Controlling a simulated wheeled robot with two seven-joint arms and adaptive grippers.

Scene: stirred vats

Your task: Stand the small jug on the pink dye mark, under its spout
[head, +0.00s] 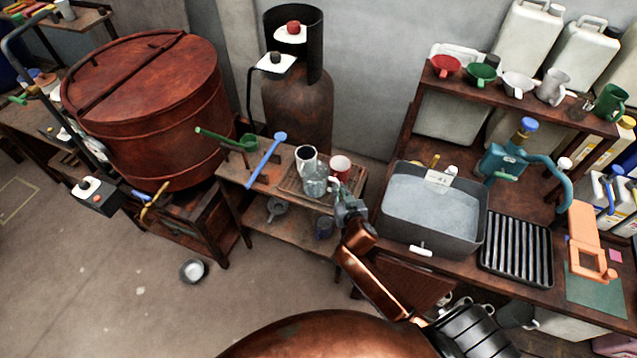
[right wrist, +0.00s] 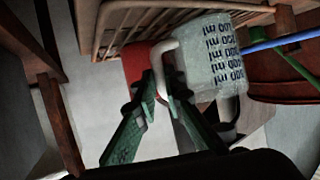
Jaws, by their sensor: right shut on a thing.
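The small jug (head: 315,182) is clear, with dark printed scale marks, and is at the wooden rack on the small bench. In the right wrist view the jug (right wrist: 212,55) shows its pale handle between my fingers. My right gripper (head: 341,196) is shut on that handle; it also shows in the right wrist view (right wrist: 161,88). I cannot tell whether the jug touches the rack. A pink mark (head: 615,256) lies on the right-hand bench, beside an orange stand (head: 588,240). No spout shows clearly over it. My left gripper is not in view.
A grey water-filled basin (head: 418,238), a ribbed black tray (head: 515,250) and a teal pump (head: 503,160) stand between the small bench and the pink mark. A red vat (head: 145,110) stands left.

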